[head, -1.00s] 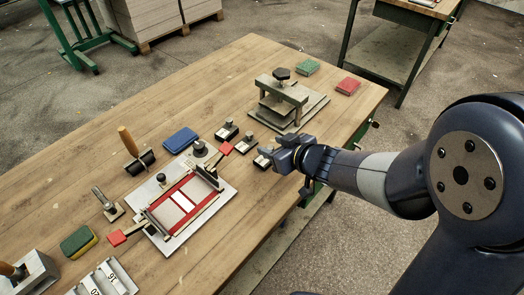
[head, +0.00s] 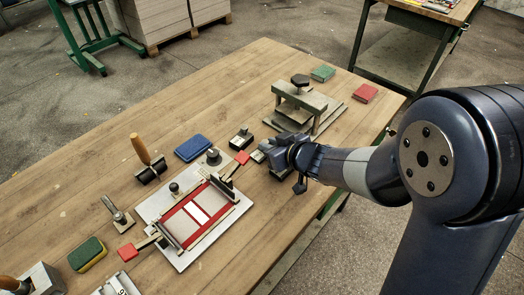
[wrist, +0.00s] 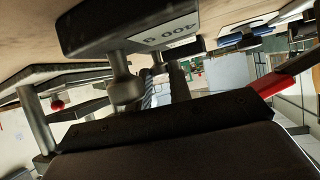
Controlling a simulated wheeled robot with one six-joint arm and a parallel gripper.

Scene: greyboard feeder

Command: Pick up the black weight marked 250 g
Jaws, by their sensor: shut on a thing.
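My gripper (head: 278,152) is low at the table's right part, beside the row of black weights. In the head view, one black weight with a pale label (head: 241,138) stands left of it, and part of another (head: 258,156) shows at its left side. In the wrist view, a black weight (wrist: 110,30) with a metal knob shows close up; its upside-down label seems to read 400 g. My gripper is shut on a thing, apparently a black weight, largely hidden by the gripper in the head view. I cannot read a 250 g mark anywhere.
A metal plate with a red frame (head: 237,207) lies left of my gripper, its red handle (head: 242,158) near it. A grey press (head: 322,104) stands behind. A blue pad (head: 193,148) and a wooden-handled roller (head: 141,150) lie further left. The wooden table's (head: 225,90) far middle is clear.

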